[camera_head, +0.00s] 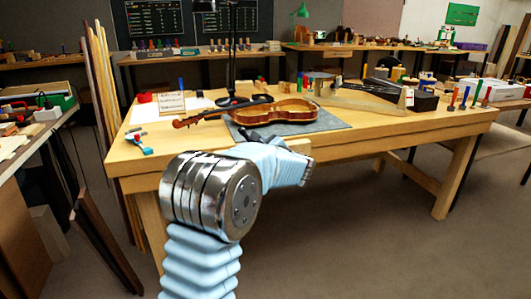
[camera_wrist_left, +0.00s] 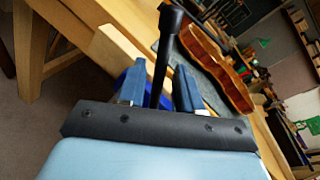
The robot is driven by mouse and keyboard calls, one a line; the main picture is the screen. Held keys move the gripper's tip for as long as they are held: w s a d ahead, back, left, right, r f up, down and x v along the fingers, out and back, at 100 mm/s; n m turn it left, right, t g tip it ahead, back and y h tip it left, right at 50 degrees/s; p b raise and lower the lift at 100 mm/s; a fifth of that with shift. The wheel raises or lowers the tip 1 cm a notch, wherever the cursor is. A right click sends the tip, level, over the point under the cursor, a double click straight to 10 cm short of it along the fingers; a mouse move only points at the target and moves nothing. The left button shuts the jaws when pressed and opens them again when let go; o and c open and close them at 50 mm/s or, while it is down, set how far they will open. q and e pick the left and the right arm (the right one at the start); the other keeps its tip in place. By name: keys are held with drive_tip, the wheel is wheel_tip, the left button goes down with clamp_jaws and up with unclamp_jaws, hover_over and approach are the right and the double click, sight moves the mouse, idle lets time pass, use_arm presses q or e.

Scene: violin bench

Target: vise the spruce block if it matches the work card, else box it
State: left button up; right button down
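My left arm reaches up to the bench's front edge in the head view; its fingers are hidden there. In the left wrist view my left gripper (camera_wrist_left: 158,88) has its two fingers apart, with a black rod (camera_wrist_left: 163,55) showing between them. A blue part shows beside the left finger, partly hidden. A pale wooden piece (camera_wrist_left: 122,50) lies just beyond the fingers at the bench edge; it also shows in the head view (camera_head: 299,145). I cannot tell whether it is the spruce block or a vise jaw. A small card (camera_head: 171,102) stands on the bench. My right gripper is not in view.
A violin body (camera_head: 285,109) lies on a grey mat (camera_head: 335,121) close behind my left gripper. A black stand rises behind the violin. The bench's front right surface is clear.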

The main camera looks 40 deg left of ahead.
use_arm(q)
drive_tip(key=b+v, duration=0.1)
drive_tip(key=v, duration=1.1)
drive_tip(key=shift+s+d, duration=0.15)
drive_tip(key=shift+d, duration=0.25)
drive_tip(key=shift+f, duration=0.1)
drive_tip(key=s+d+f+g+h, duration=0.1)
drive_tip(key=s+d+f+h, duration=0.15)
drive_tip(key=f, duration=0.85)
drive_tip(key=s+d+f+n+g+h, duration=0.15)
drive_tip(key=d+f+h, duration=0.25)
drive_tip(key=f, duration=0.7)
drive_tip(key=s+d+f+g+h, duration=0.2)
drive_tip(key=d+f+h, duration=0.15)
drive_tip(key=f, duration=0.75)
drive_tip(key=s+d+f+n+g+h, duration=0.1)
drive_tip(key=s+d+f+n+h, duration=0.8)
drive_tip(key=s+d+f+n, duration=0.7)
wheel_tip(320, 180, down, 3)
drive_tip(key=shift+s+d+r, duration=0.1)
drive_tip(key=shift+s+d, duration=0.15)
drive_tip(key=shift+s, duration=0.05)
drive_tip(key=shift+n, duration=0.25)
